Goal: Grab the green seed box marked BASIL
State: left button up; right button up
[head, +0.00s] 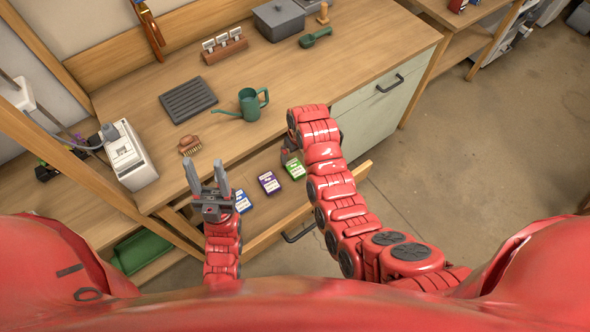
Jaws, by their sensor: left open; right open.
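A green seed box (295,169) with a white label lies in the open drawer (262,212), at the right of a short row. The label is too small to read. A purple box (269,182) and a blue box (243,201) lie to its left. My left gripper (206,176) is open and empty, its fingers pointing up in the picture, left of the blue box and partly covering it. My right gripper (290,151) shows only in part beside my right arm, close above the green box; its fingertips are mostly hidden. I see nothing held in it.
On the bench top stand a green watering can (249,105), a black ribbed tray (188,100), a brown brush (190,146), a green scoop (315,37) and a grey lidded box (279,19). A white appliance (130,156) stands at the left edge. The floor at right is clear.

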jog(key=b, duration=0.2)
send_over(295, 168)
notch_tip(295, 168, down, 5)
jog(key=shift+f, duration=0.1)
notch_tip(295, 168, down, 5)
jog(key=shift+d+f+b, duration=0.1)
jog(key=shift+f+b, duration=0.1)
jog(key=shift+b, duration=0.9)
jog(key=shift+r, duration=0.1)
jog(key=shift+c, duration=0.2)
jog(key=c, duration=1.3)
jog(key=shift+c, duration=0.3)
jog(key=shift+r, duration=0.1)
